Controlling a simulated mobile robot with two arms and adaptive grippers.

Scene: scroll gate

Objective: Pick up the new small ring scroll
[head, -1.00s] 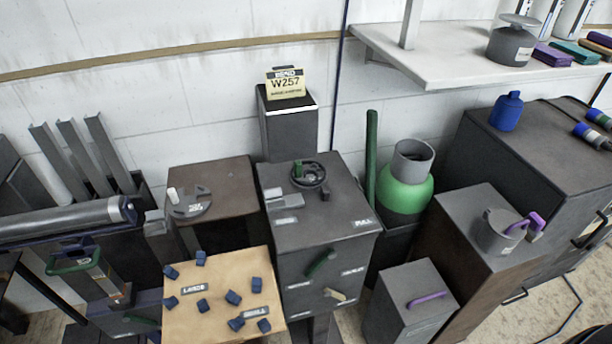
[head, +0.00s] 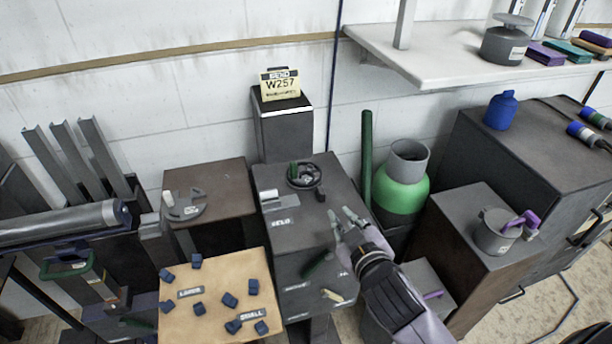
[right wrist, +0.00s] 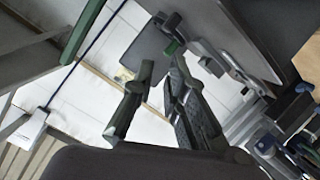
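I cannot make out for certain which thing is the new small ring scroll. Several small dark blue pieces (head: 230,299) lie scattered on a tan board (head: 215,323) at the lower left of the head view. The board has one label reading like "LARGE" (head: 190,293) and one reading "SMALL" (head: 251,314). My right gripper (head: 343,222) is over the right side of the dark cabinet, right of the board and apart from the blue pieces. Its fingers are spread and empty in the right wrist view (right wrist: 157,90). My left gripper is out of view.
The dark cabinet (head: 270,247) carries a round dark wheel (head: 305,175). A green canister (head: 400,196) stands behind my right arm. A white shelf (head: 440,62) juts from the wall.

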